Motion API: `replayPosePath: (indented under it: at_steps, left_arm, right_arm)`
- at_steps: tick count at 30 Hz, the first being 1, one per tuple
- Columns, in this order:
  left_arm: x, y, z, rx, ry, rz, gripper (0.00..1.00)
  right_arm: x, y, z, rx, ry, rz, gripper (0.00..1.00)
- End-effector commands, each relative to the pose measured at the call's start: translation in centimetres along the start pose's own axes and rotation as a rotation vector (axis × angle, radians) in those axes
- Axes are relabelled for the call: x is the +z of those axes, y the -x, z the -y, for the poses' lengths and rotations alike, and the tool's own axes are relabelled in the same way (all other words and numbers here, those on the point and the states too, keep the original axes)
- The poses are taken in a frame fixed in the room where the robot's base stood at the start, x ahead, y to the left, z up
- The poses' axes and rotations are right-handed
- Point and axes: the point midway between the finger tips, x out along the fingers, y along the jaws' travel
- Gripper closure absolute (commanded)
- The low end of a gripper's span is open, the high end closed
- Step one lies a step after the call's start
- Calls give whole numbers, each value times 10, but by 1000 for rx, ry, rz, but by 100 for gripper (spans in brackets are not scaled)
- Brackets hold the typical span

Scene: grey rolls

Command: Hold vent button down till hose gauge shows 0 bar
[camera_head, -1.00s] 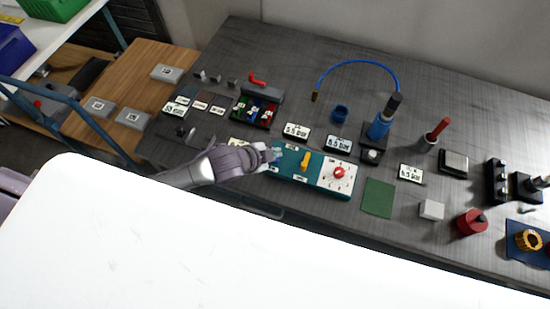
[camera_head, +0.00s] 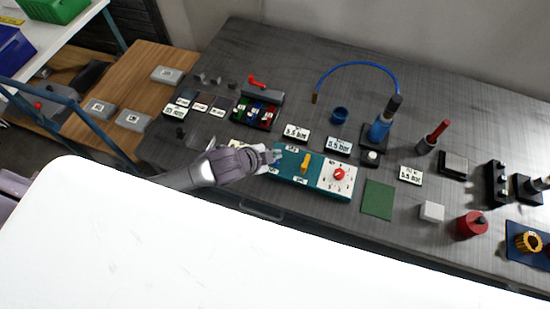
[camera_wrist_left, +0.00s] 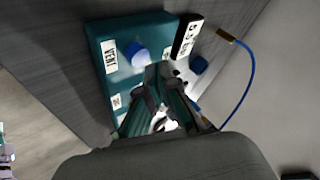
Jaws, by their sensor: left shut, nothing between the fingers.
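A teal panel (camera_head: 283,175) with a yellow lever (camera_head: 305,163) and a red knob (camera_head: 339,174) on a white dial lies on the bench. My left gripper (camera_head: 274,156) is over the panel's left end, shut and empty. In the left wrist view, a blue button (camera_wrist_left: 138,54) beside a white label (camera_wrist_left: 110,57) that seems to read VENT lies close to the fingertips (camera_wrist_left: 165,72). I cannot tell whether they touch it. White readouts (camera_head: 296,132) and (camera_head: 338,145) behind the panel seem to read 5.5 bar. My right gripper is not in view.
A blue hose (camera_head: 358,63) arches behind the readouts. A blue pump-like cylinder (camera_head: 380,128) stands right of them. A third readout (camera_head: 411,175), a green mat (camera_head: 378,198) and a red cylinder (camera_head: 471,223) are to the right.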

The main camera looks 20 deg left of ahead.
Motion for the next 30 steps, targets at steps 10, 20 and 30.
replayPosePath:
  at_steps: [10, 20, 30]
  left_arm:
    - [2, -2, -2, 0, 0, 1, 100]
    - [4, -6, -4, 0, 0, 0, 100]
    - [5, -7, -5, 0, 0, 0, 100]
  right_arm:
    - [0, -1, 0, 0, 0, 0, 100]
    - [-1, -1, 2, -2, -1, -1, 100]
    - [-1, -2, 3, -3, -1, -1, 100]
